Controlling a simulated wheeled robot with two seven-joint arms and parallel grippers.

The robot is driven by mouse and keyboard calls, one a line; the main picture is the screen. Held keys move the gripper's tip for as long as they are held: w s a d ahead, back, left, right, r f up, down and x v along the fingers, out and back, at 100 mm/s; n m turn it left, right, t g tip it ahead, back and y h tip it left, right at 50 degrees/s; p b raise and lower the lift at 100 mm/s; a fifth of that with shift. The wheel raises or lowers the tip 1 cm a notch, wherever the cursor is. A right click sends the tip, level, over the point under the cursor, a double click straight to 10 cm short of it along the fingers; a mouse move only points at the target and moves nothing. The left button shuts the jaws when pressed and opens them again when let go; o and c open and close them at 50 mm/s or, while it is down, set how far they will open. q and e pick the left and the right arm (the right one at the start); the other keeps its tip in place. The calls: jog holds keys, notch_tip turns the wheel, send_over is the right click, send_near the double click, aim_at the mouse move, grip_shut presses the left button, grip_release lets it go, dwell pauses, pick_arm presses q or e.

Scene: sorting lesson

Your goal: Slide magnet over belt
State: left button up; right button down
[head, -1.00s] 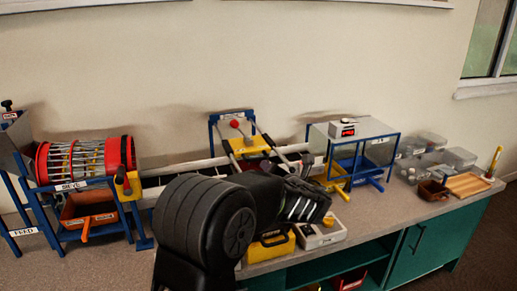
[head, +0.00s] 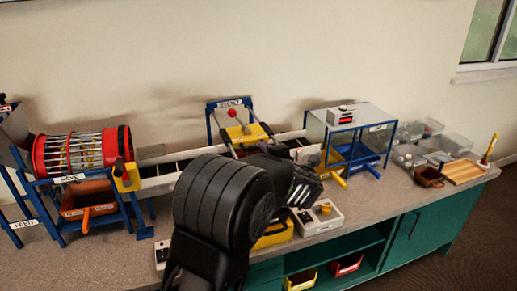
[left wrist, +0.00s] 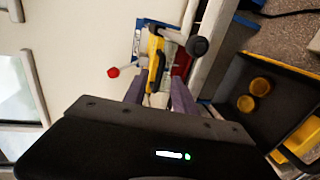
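The magnet unit is a blue frame (head: 211,122) with a yellow carriage (head: 243,132) and a red knob (head: 232,112), standing at the long pale belt (head: 165,180) against the wall. My left gripper comes in front of the belt in the head view, its fingertips hidden behind its dark body. In the left wrist view my left gripper (left wrist: 158,92) has its two fingers apart. A yellow part with a dark handle (left wrist: 155,62) shows beyond and between them; I cannot tell if they touch it. The red knob (left wrist: 113,72) is also there. My right gripper is not in view.
A red sieve drum (head: 82,152) stands left on blue legs. A switch box (head: 318,218) sits near the front edge. Clear bins (head: 430,128) and a wooden tray (head: 462,172) lie far right.

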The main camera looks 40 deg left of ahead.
aim_at(258, 148)
pick_arm(q)
jog(key=x, duration=0.5)
jog(key=shift+w+a+f, duration=0.1)
jog(key=shift+w+a, duration=0.1)
jog(key=shift+a, duration=0.15)
jog(key=shift+c, duration=0.5)
grip_shut()
dwell(0.6)
